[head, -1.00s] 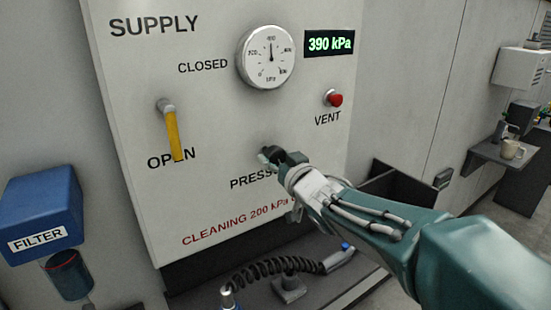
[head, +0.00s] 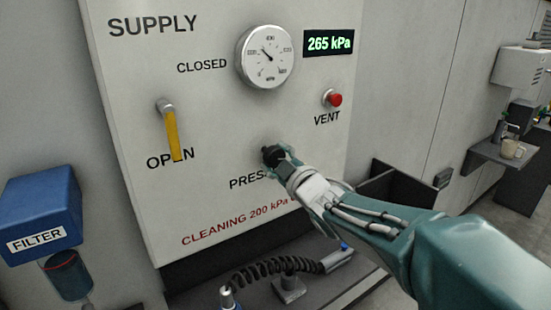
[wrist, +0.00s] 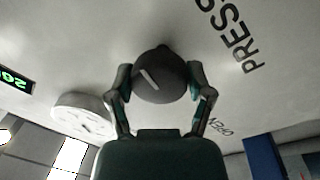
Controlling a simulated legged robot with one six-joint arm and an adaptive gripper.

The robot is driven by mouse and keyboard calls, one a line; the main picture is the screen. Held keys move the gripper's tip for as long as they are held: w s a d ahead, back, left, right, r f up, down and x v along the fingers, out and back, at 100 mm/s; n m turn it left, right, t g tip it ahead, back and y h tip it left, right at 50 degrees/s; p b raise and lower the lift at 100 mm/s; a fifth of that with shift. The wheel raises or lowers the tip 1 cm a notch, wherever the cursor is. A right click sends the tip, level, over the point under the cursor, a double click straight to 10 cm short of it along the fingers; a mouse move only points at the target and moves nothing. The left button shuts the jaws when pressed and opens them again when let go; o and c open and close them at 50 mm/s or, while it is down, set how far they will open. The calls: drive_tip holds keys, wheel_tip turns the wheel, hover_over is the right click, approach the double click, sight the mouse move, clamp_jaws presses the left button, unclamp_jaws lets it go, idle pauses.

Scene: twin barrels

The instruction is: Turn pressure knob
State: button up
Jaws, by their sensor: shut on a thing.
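The black round pressure knob (head: 270,157) is on the white supply panel (head: 215,110), above the partly covered "PRESSURE" label. My gripper (head: 275,156) is shut on it. In the wrist view the knob (wrist: 160,75) sits between my two fingers (wrist: 158,85), one touching each side, and its white pointer line shows tilted. The display (head: 329,43) reads 265 kPa. The round gauge (head: 265,57) has its needle pointing up and left. Red text below the knob reads "CLEANING 200 kPa", with its end hidden by my arm.
The yellow supply lever (head: 173,135) points down at OPEN. The red vent button (head: 333,99) is right of the knob. A blue filter (head: 40,205) hangs at left. A coiled black hose (head: 265,270) lies below the panel. A dark open bin (head: 395,190) is behind my arm.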

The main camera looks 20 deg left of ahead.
drive_tip(key=n, duration=0.5)
drive_tip(key=shift+f+y, duration=0.1)
drive_tip(key=shift+y, duration=0.2)
drive_tip(key=n, duration=0.4)
drive_tip(key=shift+f+n+g, duration=0.15)
drive_tip(key=shift+n+g, duration=0.15)
drive_tip(key=shift+g, duration=0.1)
drive_tip(key=shift+a, duration=0.1)
drive_tip(key=o, duration=1)
drive_tip(key=shift+f, duration=0.1)
drive_tip(key=shift+o, duration=0.7)
drive_tip(key=shift+s+a, duration=0.1)
drive_tip(key=shift+r, duration=0.2)
